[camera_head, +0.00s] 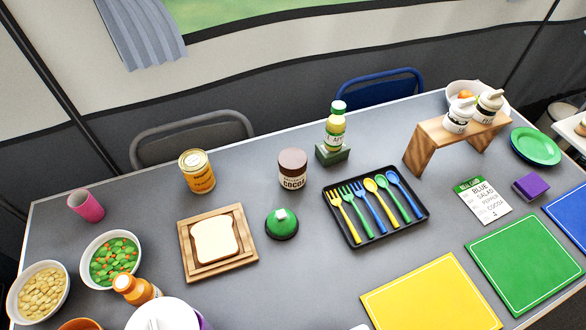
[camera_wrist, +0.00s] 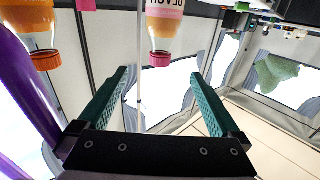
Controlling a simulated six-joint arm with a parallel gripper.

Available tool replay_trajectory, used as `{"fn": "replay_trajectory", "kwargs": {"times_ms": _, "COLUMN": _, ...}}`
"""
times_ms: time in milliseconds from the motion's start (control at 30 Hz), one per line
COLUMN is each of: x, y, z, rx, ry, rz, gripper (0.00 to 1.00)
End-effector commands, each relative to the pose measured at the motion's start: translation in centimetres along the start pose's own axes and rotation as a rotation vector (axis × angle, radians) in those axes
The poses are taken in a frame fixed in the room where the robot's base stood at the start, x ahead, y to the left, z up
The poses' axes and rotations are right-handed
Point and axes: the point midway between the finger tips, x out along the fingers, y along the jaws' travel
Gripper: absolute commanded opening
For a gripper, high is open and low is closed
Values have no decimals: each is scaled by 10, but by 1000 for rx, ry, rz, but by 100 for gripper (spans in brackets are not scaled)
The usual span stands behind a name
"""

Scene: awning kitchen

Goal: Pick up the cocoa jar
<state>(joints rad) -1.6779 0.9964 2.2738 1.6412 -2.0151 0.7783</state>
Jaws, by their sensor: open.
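The cocoa jar (camera_head: 292,170), with a brown lid and a pale label reading COCOA, stands upright near the middle of the grey table in the head view. My gripper (camera_wrist: 160,75) shows in the wrist view with its two teal fingers wide apart and nothing between them. I cannot make out the cocoa jar in the wrist view. The gripper's fingers are not seen in the head view, so its distance from the jar cannot be told.
A green dome (camera_head: 282,223) stands just in front of the jar, a bread board (camera_head: 247,262) front-left, a yellow can (camera_head: 197,171) left. A green-capped bottle (camera_head: 335,133) on a block and a cutlery tray (camera_head: 417,211) are right. Capped bottles (camera_wrist: 165,25) hang into the wrist view.

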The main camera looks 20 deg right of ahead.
Motion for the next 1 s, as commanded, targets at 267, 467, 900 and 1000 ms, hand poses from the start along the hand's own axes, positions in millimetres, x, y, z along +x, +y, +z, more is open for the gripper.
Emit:
{"fn": "replay_trajectory", "kwargs": {"times_ms": 267, "x": 16, "y": -38, "z": 5, "rx": 260, "ry": -88, "rz": -100, "gripper": 100}}
{"fn": "replay_trajectory", "kwargs": {"times_ms": 467, "x": 51, "y": -132, "z": -4, "rx": 813, "ry": -489, "rz": -327, "gripper": 100}}
{"fn": "replay_trajectory", "kwargs": {"times_ms": 900, "x": 159, "y": 213, "z": -52, "rx": 1026, "ry": -749, "rz": 458, "gripper": 100}}
{"fn": "replay_trajectory", "kwargs": {"times_ms": 1000, "x": 107, "y": 356, "z": -47, "rx": 1000, "ry": -809, "rz": 806, "gripper": 100}}
